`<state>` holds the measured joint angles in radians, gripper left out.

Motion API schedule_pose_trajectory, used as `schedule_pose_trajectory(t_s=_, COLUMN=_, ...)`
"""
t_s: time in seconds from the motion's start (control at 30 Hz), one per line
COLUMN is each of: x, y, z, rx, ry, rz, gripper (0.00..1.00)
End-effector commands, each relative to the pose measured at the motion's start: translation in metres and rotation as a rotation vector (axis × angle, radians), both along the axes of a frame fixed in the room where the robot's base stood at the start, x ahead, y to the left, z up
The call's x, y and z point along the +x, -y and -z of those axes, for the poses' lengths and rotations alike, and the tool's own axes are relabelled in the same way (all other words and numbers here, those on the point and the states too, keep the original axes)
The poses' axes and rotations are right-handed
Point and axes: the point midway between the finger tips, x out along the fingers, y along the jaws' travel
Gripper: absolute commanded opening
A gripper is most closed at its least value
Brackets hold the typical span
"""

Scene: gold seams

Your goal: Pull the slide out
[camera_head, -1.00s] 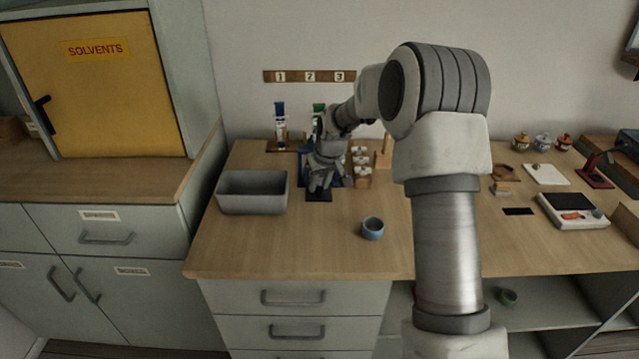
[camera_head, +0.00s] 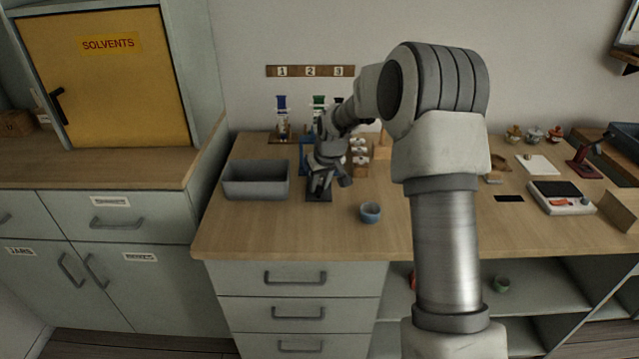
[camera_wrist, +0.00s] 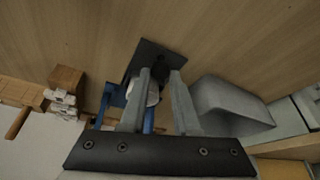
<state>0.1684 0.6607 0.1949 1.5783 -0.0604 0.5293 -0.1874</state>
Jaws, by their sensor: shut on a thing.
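The slide (camera_head: 319,196) shows as a dark flat plate on the worktop, in front of a blue stand (camera_head: 304,156). In the wrist view the dark plate (camera_wrist: 143,52) lies just beyond my fingertips, with a small dark knob near its edge. My gripper (camera_head: 320,187) is over the plate, its fingers pointing down, and it is shut on the slide at that knob. The fingers (camera_wrist: 162,76) hide most of the grip. Blue parts of the stand (camera_wrist: 117,97) show behind the fingers.
A grey bin (camera_head: 256,194) stands close left of my gripper. The worktop (camera_head: 290,236) in front is clear.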

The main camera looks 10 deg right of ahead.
Motion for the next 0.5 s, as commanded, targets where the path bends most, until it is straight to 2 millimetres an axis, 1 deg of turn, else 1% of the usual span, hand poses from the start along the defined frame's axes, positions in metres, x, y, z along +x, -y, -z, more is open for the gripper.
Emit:
schedule_pose_trajectory(t_s=0.2, x=0.0001, y=0.0004, z=-0.0004, rx=-0.001, ry=0.000, rz=0.000, gripper=0.00)
schedule_pose_trajectory(t_s=0.23, x=0.0002, y=0.0004, z=-0.0005, rx=-0.001, ry=0.000, rz=0.000, gripper=0.33)
schedule_pose_trajectory(t_s=0.37, x=0.0002, y=0.0003, z=-0.0005, rx=-0.001, ry=0.000, rz=0.000, gripper=0.57)
schedule_pose_trajectory(t_s=0.4, x=0.0002, y=0.0003, z=-0.0005, rx=-0.001, ry=0.001, rz=0.000, gripper=0.60)
schedule_pose_trajectory(t_s=0.5, x=0.0002, y=0.0002, z=-0.0004, rx=0.000, ry=0.001, rz=0.000, gripper=0.60)
